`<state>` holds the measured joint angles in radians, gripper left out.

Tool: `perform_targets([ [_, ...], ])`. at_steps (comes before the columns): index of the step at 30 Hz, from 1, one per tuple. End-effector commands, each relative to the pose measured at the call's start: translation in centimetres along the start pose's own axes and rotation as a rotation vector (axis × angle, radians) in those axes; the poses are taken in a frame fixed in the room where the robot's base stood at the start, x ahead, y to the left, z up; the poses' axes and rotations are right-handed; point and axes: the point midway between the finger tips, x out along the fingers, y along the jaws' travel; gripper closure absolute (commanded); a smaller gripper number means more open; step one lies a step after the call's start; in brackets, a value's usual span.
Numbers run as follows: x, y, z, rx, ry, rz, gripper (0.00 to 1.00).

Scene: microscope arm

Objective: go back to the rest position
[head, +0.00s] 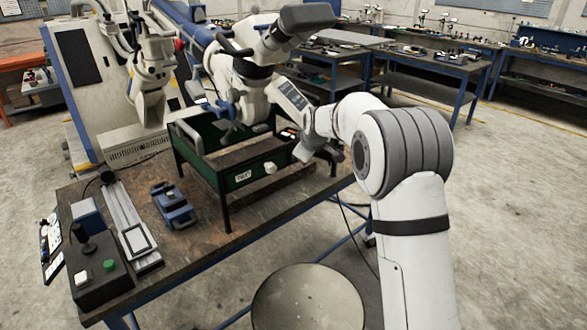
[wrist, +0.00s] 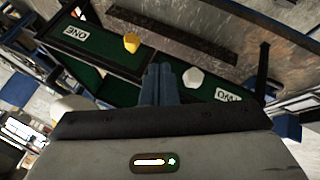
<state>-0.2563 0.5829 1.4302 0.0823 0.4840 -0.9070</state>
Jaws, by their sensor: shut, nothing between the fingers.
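My gripper (wrist: 163,85) shows in the wrist view with its two blue fingers together and nothing seen between them. The fingers point at a green-fronted unit (wrist: 100,55) with a yellow knob (wrist: 131,42) and a panel marked ONE. A white knob (wrist: 193,77) and a panel marked TWO (wrist: 228,95) lie just right of the fingertips. In the head view my white arm reaches in from the right to the unit (head: 225,182) on the bench, and the fingertips are hard to make out there. The white knob (head: 271,168) is left of my wrist.
A microscope (head: 255,75) stands behind the unit. On the bench (head: 190,245) are a blue vise-like block (head: 173,206) and a control box with a joystick (head: 98,270). A round stool (head: 307,298) stands in front. The floor at right is clear.

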Motion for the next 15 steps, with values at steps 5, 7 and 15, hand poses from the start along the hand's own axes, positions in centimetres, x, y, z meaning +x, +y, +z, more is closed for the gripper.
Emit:
perform_targets([
  [5, -1.5, 0.7, 0.5, 0.011, -0.004, -0.001, 1.00],
  [7, -3.0, 0.7, 1.1, 0.039, -0.013, -0.004, 1.00],
  [15, -13.5, -1.9, 7.6, 0.289, -0.100, -0.026, 1.00],
])
